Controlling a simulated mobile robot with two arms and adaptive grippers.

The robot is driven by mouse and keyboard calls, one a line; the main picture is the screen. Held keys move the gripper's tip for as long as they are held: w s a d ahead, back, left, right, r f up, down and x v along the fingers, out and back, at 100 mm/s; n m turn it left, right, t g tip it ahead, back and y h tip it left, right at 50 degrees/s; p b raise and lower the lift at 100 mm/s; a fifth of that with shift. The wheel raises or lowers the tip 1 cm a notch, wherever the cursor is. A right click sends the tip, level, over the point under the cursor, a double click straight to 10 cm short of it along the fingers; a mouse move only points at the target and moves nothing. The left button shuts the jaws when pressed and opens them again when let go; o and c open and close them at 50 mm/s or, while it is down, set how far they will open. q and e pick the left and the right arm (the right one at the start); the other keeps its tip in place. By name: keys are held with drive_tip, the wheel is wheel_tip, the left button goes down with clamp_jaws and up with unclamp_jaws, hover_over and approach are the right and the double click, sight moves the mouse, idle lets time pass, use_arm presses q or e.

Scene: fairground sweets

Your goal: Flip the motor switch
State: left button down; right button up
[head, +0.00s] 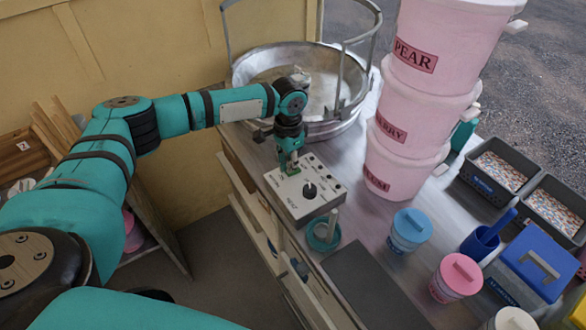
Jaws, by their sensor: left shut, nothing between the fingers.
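A grey control box (304,205) sits on the metal counter near its left edge. It has a black knob (309,191) in the middle and small markings and indicators on its top face. My left gripper (291,171) is shut and empty, pointing down over the back left part of the box. Its fingertips are at or very close to the top face; I cannot tell whether they touch. The motor switch is not clearly visible and may be hidden behind the fingers. My right gripper is not in view.
A large metal bowl (252,68) with a rail stands behind the box. Stacked pink tubs (405,118) stand to the right. A teal ring holder (323,236) is just in front of the box. Blue (409,231) and pink (456,277) lidded jars and a dark mat (372,283) lie nearer.

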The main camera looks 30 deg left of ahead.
use_arm(q)
drive_tip(key=shift+s+f, duration=0.1)
drive_tip(key=shift+f, duration=0.4)
idle(0.3)
drive_tip(key=shift+r+p, duration=0.9)
drive_tip(key=shift+p, duration=0.2)
wheel_tip(320, 180, up, 5)
drive_tip(key=p, duration=0.6)
drive_tip(key=shift+r, duration=0.15)
